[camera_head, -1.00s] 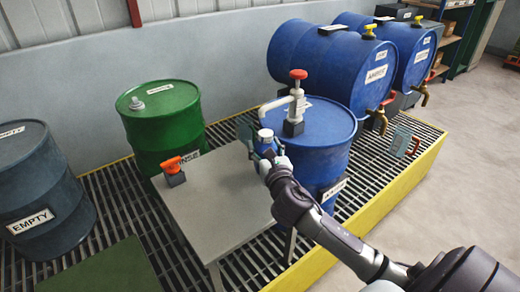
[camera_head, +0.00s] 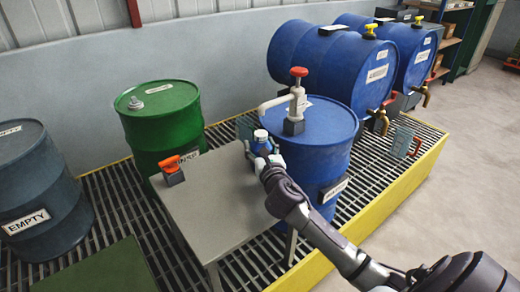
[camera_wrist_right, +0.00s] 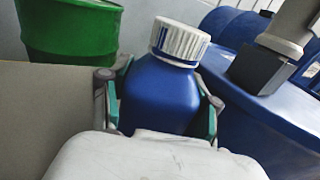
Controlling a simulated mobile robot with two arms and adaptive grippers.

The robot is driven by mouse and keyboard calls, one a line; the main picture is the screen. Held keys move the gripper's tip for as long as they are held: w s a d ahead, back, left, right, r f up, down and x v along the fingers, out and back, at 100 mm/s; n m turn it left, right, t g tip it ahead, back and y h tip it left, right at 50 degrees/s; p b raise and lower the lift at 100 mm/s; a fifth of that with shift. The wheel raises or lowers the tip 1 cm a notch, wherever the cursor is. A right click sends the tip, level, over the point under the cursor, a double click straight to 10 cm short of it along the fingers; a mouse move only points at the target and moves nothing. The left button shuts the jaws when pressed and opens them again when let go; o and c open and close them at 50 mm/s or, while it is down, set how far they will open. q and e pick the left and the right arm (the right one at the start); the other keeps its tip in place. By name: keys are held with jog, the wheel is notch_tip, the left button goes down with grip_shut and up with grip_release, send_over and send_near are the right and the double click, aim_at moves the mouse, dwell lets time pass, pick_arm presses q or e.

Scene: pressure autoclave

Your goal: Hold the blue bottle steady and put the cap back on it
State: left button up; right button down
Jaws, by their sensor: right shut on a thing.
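The blue bottle (camera_head: 262,146) is upright by the right edge of the grey table, close to the pump on the blue drum. In the right wrist view the bottle (camera_wrist_right: 158,98) fills the middle. A white ribbed cap (camera_wrist_right: 181,40) sits on top of its neck; I cannot tell how tight it is. My right gripper (camera_wrist_right: 160,92) is shut around the bottle's body, one finger on each side. In the head view this gripper (camera_head: 266,156) reaches it from the lower right. Whether the bottle's base touches the table is hidden. My left gripper is not in view.
The grey table (camera_head: 215,212) is mostly clear, with an orange-handled piece (camera_head: 172,170) at its left. A green drum (camera_head: 160,125) stands behind the table.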

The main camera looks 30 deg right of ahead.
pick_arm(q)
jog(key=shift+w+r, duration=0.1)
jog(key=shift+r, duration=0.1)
pick_arm(e)
jog(key=shift+f, duration=0.15)
jog(key=c, duration=0.5)
grip_release()
jog(key=shift+c, duration=0.2)
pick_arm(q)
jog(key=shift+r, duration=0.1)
pick_arm(e)
jog(key=shift+s+a, duration=0.1)
jog(key=shift+s, duration=0.15)
jog(key=p+v, duration=0.1)
jog(key=v, duration=0.9)
jog(key=shift+s+a, duration=0.1)
jog(key=shift+s, duration=0.25)
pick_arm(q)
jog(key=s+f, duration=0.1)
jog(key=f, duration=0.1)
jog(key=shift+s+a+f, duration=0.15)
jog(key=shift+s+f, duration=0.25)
pick_arm(e)
jog(key=shift+s+a, duration=0.15)
jog(key=shift+s, duration=0.25)
